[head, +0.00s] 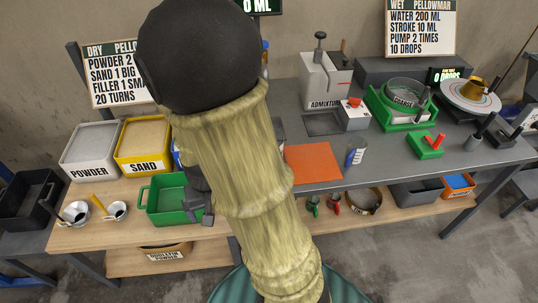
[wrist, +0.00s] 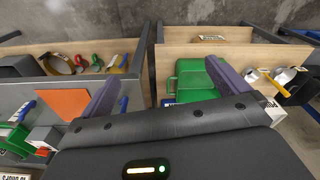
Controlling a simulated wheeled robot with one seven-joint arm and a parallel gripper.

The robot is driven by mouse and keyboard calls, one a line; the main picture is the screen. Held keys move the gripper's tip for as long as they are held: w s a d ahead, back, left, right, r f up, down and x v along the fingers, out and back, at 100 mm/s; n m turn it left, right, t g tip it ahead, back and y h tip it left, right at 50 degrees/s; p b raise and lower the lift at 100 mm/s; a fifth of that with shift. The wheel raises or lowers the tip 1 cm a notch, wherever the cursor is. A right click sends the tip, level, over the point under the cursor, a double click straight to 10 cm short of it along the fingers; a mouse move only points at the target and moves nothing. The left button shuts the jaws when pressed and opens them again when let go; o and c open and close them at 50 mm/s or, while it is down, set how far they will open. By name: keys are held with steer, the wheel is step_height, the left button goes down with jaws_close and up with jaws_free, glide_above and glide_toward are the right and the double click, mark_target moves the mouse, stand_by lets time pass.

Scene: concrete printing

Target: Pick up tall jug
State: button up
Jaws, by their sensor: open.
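A clear cup-like vessel with a blue handle (head: 356,152) stands on the grey bench right of the orange mat (head: 313,163); I cannot tell if it is the tall jug. In the wrist view, a blue handle-like part (wrist: 123,103) shows beside the left finger, between the orange mat (wrist: 62,103) and the green tub; its body is mostly hidden. My gripper (wrist: 165,88) is open with nothing between its fingers. In the head view my gripper (head: 199,217) is partly hidden by my arm, near the green tub's right side.
A green tub (head: 160,205) and metal scoops (head: 76,213) stand on the wooden left bench. The powder bin (head: 92,150) and sand bin (head: 144,147) stand behind. The admixture unit (head: 325,80) and green-framed scale (head: 400,107) occupy the grey bench. My arm hides the middle.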

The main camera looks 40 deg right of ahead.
steer(key=w+d+f+m+g+h, duration=0.2)
steer(key=d+f+m+h, duration=0.55)
steer(key=d, duration=0.25)
steer(key=w+d+r+m+t+h, duration=0.2)
steer(key=w+r+m+t+h, duration=0.2)
steer(key=r, duration=0.7)
steer(key=w+h, duration=0.1)
steer(key=w, duration=0.1)
steer(key=shift+w+r, duration=0.15)
steer(key=shift+w, duration=0.2)
steer(key=shift+d, duration=0.1)
steer(key=p+x, duration=0.2)
steer(key=x, duration=0.9)
steer(key=shift+w+d, duration=0.15)
steer(key=shift+d, duration=0.4)
